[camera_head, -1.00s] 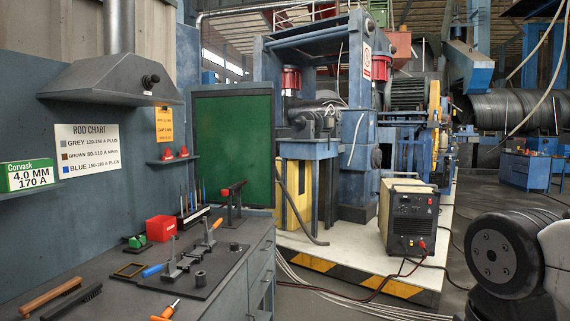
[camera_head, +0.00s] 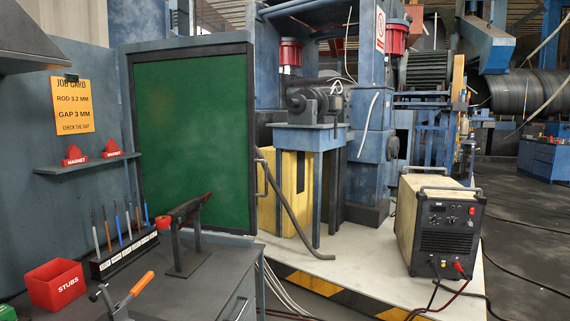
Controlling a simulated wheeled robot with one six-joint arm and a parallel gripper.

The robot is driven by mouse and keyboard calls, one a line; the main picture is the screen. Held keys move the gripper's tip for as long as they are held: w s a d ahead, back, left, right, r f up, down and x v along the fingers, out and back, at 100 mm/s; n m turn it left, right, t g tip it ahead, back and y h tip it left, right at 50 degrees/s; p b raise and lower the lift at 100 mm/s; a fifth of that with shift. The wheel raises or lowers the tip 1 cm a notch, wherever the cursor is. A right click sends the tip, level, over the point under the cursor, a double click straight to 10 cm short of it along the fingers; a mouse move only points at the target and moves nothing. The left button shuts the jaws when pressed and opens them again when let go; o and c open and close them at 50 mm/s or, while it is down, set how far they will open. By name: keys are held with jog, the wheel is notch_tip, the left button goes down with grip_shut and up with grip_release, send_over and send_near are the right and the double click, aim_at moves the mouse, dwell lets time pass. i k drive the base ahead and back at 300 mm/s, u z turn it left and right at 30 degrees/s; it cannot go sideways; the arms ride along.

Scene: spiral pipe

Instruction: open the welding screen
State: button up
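The welding screen (camera_head: 192,140) is a green panel in a dark frame, standing upright at the back right end of the workbench. A grey handle (camera_head: 262,178) shows at its right edge. The panel faces me nearly flat on and its lower edge is partly hidden behind a stand on the bench. My gripper is not in view.
The workbench (camera_head: 215,265) holds a red stubs box (camera_head: 57,284), a rod rack (camera_head: 124,256), a dark stand with a bar (camera_head: 187,235) and an orange-handled clamp (camera_head: 130,295). A welding machine (camera_head: 440,230) stands right on a platform with a striped edge (camera_head: 320,285). Open floor lies far right.

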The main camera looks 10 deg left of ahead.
aim_at(194, 109)
jog(key=u, duration=0.2)
jog(key=i, duration=1.65)
jog(key=u, duration=0.3)
